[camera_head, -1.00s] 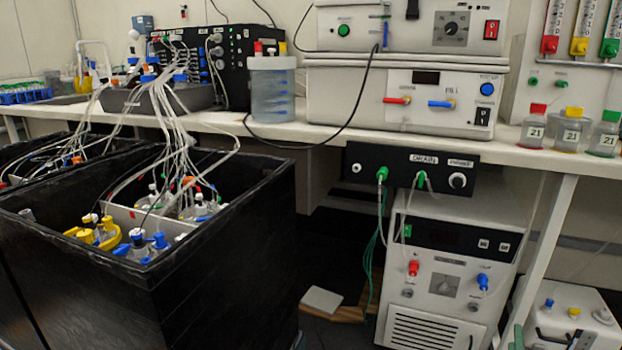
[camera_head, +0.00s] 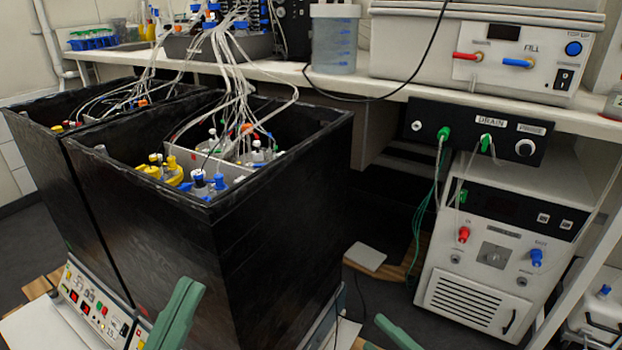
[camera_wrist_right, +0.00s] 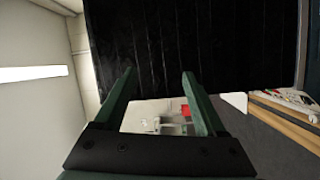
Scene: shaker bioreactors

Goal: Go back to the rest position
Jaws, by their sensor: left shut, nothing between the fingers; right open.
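My left gripper (camera_head: 188,287) shows as green fingers at the bottom of the head view, in front of the black shaker box. Its fingers are together with nothing between them. My right gripper (camera_head: 378,330) shows only in part at the bottom edge, right of the box. In the right wrist view my right gripper (camera_wrist_right: 158,75) has its two green fingers apart and nothing between them. The dark box wall stands beyond them. Most of both arms is out of view.
The black box (camera_head: 275,220) holds flasks with tubing. The white bench (camera_head: 395,95) carries instruments. A white drain unit (camera_head: 480,270) stands under it. A control panel (camera_head: 95,312) sits at the lower left. A small grey plate (camera_head: 365,257) lies near the floor.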

